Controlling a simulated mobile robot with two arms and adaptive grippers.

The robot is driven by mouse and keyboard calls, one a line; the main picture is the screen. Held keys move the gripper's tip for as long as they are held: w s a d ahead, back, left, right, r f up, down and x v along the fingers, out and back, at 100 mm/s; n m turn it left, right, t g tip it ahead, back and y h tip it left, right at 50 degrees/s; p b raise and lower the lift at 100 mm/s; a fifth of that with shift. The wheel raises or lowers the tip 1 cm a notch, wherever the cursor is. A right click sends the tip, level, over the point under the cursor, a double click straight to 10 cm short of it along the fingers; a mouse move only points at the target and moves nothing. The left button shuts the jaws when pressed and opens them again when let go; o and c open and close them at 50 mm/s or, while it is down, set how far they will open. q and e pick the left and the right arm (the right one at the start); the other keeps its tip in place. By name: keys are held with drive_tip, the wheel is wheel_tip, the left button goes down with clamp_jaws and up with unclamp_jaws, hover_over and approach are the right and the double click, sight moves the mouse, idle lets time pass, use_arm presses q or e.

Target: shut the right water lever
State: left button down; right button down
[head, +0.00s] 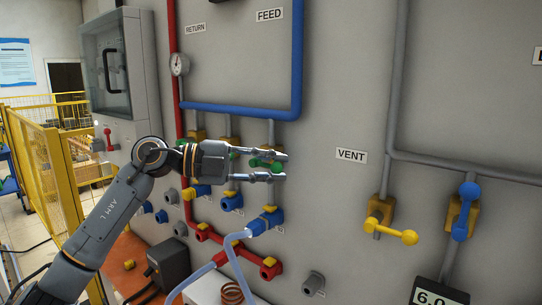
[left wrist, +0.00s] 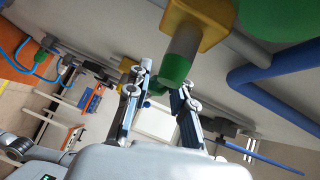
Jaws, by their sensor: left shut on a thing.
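The right water lever is a green handle (head: 264,163) on a yellow valve body under the blue pipe in the head view. My left gripper (head: 283,166) is at this lever, with one finger above the green handle and one below. The fingers are shut on it and partly hide it. In the left wrist view, the green lever (left wrist: 152,88) lies between the two fingers (left wrist: 156,98), below the yellow valve body (left wrist: 197,22). How far the lever is turned is hard to tell. My right gripper is not in view.
Other green levers sit to the left, partly behind my gripper. A yellow lever (head: 396,233) and a blue lever (head: 465,205) stand to the right. The wall around the VENT label (head: 351,155) is bare.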

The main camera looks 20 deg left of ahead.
use_arm(q)
drive_tip(key=shift+f, duration=0.1)
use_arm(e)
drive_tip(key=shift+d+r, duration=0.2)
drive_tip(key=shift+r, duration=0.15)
use_arm(q)
drive_tip(key=c, duration=1.1)
unclamp_jaws()
drive_tip(key=shift+c, duration=0.2)
drive_tip(key=shift+a, duration=0.1)
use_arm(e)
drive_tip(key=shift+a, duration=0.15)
use_arm(q)
drive_tip(key=v, duration=1.1)
drive_tip(key=shift+s+a+r, duration=0.2)
drive_tip(key=shift+a+r, duration=0.05)
drive_tip(key=shift+a, duration=0.1)
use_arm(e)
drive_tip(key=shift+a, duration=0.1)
